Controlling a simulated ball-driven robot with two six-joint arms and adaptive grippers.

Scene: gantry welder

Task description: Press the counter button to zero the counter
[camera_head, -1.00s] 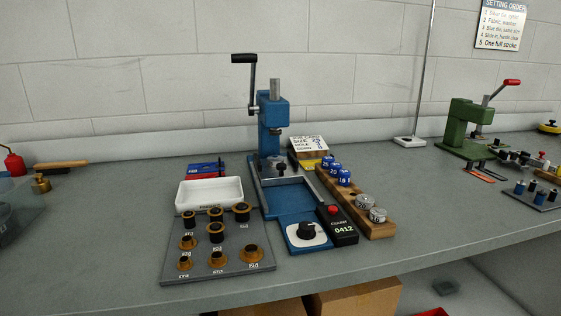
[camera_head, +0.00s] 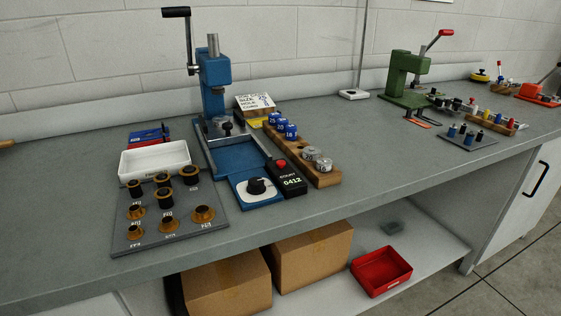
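The black counter box (camera_head: 288,179) lies on the bench at the front right of the blue press (camera_head: 212,85). Its display reads 0412. A red button (camera_head: 281,164) sits on the box behind the display. A blue plate with a black knob (camera_head: 257,186) on a white dial is just left of the counter. Neither of my grippers shows in the head view, so nothing of mine is seen near the button.
A wooden rack (camera_head: 322,178) with blue and grey pieces stands right of the counter. A grey plate (camera_head: 120,243) with brass parts and a white tray (camera_head: 154,158) are to the left. A green press (camera_head: 403,75) stands farther right. Cardboard boxes (camera_head: 312,255) sit below the bench.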

